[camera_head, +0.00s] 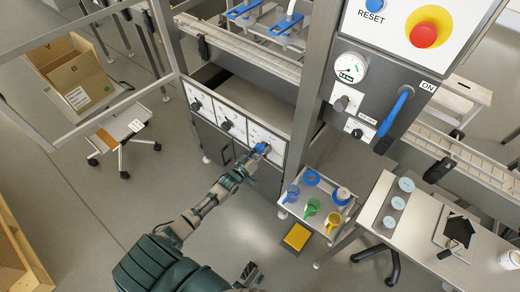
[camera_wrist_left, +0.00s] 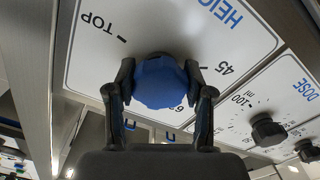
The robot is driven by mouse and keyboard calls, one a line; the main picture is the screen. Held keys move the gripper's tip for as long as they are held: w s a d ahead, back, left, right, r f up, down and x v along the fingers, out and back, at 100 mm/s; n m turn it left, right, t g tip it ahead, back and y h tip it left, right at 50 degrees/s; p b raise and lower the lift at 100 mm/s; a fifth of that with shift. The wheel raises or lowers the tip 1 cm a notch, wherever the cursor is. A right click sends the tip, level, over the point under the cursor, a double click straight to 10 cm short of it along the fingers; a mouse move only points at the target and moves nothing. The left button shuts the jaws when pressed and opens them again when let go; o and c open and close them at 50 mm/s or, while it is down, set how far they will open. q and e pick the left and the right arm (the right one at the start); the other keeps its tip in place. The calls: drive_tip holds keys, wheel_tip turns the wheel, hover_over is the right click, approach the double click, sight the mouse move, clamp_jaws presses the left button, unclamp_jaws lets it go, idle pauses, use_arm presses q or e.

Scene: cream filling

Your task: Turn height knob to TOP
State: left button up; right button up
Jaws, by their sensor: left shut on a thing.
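The height knob is blue and faceted; in the left wrist view the knob (camera_wrist_left: 160,83) sits on a white panel (camera_wrist_left: 100,60) printed with HEIGHT, TOP and 45, seen upside down. My left gripper (camera_wrist_left: 158,92) is shut on the knob, one finger on each side. In the head view the left gripper (camera_head: 255,155) reaches the rightmost of three white dial panels, and the blue knob (camera_head: 261,148) shows at its tip. Which mark the knob points to cannot be told. A dark part at the bottom of the head view seems to be my right gripper (camera_head: 249,274); its jaws are unclear.
Two black knobs are on the neighbouring panels (camera_head: 227,125) (camera_head: 196,106). A small tray table (camera_head: 325,222) with coloured cups stands to the right. A control column with a red button (camera_head: 423,35) and blue lever (camera_head: 395,107) rises above it.

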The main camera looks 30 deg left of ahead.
use_arm(q)
drive_tip(key=m, duration=0.2)
drive_tip(key=f+m+p, duration=0.1)
drive_tip(key=shift+s+d+m, duration=0.15)
drive_tip(key=shift+m, duration=0.25)
drive_tip(key=m, duration=0.2)
drive_tip(key=shift+m+p, duration=0.3)
drive_tip(key=m, duration=0.3)
drive_tip(key=shift+a+f, duration=0.1)
drive_tip(key=shift+a, duration=0.1)
drive_tip(key=shift+a+m+p, duration=0.1)
drive_tip(key=shift+m+p, duration=0.2)
drive_tip(key=shift+m, duration=1.6)
use_arm(e)
drive_tip(key=s+x, duration=0.1)
drive_tip(key=x, duration=0.6)
drive_tip(key=shift+f, duration=0.25)
drive_tip(key=shift+a, duration=0.1)
use_arm(q)
drive_tip(key=o, duration=1.2)
drive_tip(key=shift+a+r, duration=0.1)
drive_tip(key=shift+r, duration=0.1)
use_arm(e)
drive_tip(key=shift+w, duration=0.15)
use_arm(q)
drive_tip(key=shift+r, duration=0.1)
use_arm(e)
drive_tip(key=shift+r, duration=0.1)
